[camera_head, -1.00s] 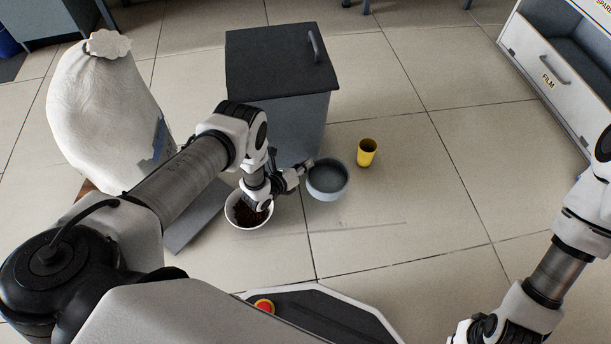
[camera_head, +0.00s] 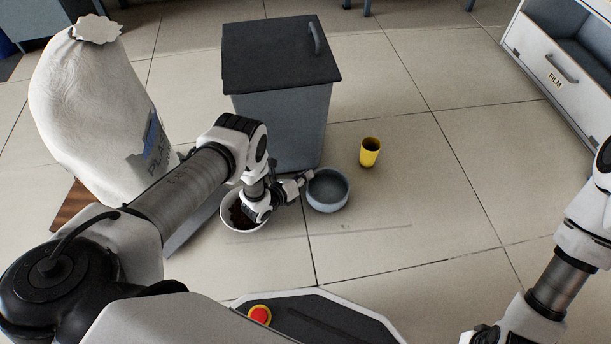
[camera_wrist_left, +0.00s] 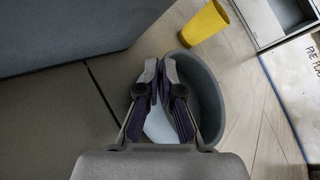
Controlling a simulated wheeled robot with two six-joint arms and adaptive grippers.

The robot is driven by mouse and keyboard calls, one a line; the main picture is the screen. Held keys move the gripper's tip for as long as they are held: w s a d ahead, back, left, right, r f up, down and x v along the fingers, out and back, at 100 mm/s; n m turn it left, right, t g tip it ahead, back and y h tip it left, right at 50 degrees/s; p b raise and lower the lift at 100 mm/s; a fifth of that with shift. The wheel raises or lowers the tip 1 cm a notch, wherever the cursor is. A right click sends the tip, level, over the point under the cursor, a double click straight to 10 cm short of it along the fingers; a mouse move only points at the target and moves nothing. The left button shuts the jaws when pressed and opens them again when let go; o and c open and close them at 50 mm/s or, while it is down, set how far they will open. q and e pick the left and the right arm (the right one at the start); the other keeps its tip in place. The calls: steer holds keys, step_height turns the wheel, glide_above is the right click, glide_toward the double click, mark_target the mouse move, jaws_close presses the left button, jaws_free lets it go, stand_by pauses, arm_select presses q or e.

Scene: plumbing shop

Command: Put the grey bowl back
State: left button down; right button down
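The grey bowl (camera_head: 328,192) is upright in front of the dark-topped grey cabinet in the head view. My left gripper (camera_head: 308,176) is at its left rim. In the left wrist view the fingers (camera_wrist_left: 160,72) are close together on the near wall of the bowl (camera_wrist_left: 208,95), shut on its rim. I cannot tell for sure how far the bowl is above the floor. My right gripper (camera_head: 483,335) is at the bottom edge, cut off by the frame; its fingers do not show clearly.
A white bowl with dark contents (camera_head: 229,217) stands partly under my left wrist. A yellow cup (camera_head: 370,152) stands right of the cabinet (camera_head: 282,125). A big white sack (camera_head: 90,110) is at left, a drawer unit (camera_head: 545,65) at right.

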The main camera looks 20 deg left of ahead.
arm_select(q)
steer(key=shift+f+b, duration=0.3)
steer(key=shift+f, duration=0.1)
steer(key=c, duration=1.2)
jaws_free()
steer(key=shift+c, duration=0.2)
steer(key=v, duration=1.2)
